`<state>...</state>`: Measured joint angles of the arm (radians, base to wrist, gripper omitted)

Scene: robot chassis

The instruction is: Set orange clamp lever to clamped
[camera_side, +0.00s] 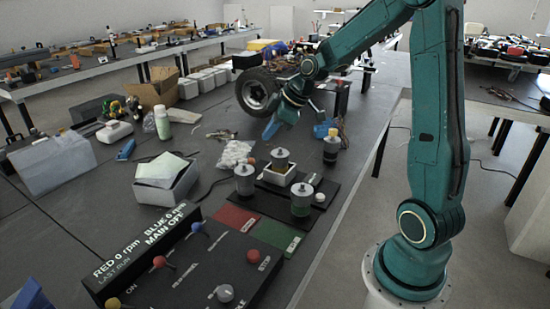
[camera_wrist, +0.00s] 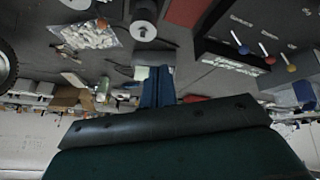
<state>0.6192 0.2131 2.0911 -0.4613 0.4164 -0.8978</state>
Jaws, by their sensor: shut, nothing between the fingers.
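The control panel (camera_side: 185,262) stands at the front left of the bench in the side view. A lever with an orange-yellow knob (camera_side: 113,303) is at its near end, partly cut off by the frame edge. In the wrist view an orange knob (camera_wrist: 292,68) is at the end of a row after a blue and a red one. The lever's clamp setting cannot be read. My gripper (camera_side: 269,133) points down near the wheel, well behind the panel. In the wrist view its blue fingers (camera_wrist: 158,72) are together and empty.
Grey cylinders stand around a white tray (camera_side: 284,176) between my gripper and the panel. Red (camera_side: 236,218) and green (camera_side: 277,235) mats lie beside the panel. Blue (camera_side: 198,228) and red (camera_side: 159,262) levers share the panel. A black wheel (camera_side: 257,92) stands beside my arm.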

